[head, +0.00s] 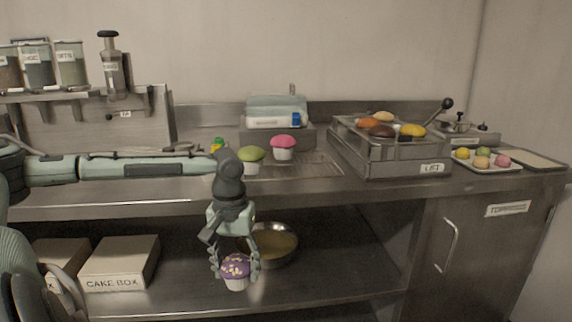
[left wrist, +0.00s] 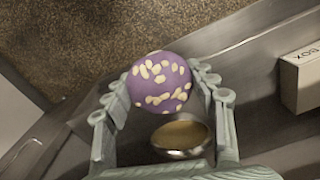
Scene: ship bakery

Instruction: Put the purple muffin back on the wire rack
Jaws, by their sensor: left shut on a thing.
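The purple muffin (head: 235,268) has pale sprinkles and a white cup. My left gripper (head: 235,272) points down and is shut on it, in front of the lower shelf and below counter height. In the left wrist view the muffin (left wrist: 160,82) sits between both fingers, top towards the camera, with its cup hidden. The wire rack (head: 318,170) lies on the counter, up and to the right of the gripper, partly hidden by muffins. A green muffin (head: 250,155) and a pink muffin (head: 283,143) stand at it. My right gripper is not in view.
A metal bowl (head: 270,258) stands on the lower shelf behind the gripper, with cake boxes (head: 120,262) to the left. The counter's front edge (head: 330,193) lies above the muffin. A lift tray (head: 385,168) of pastries stands right of the rack.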

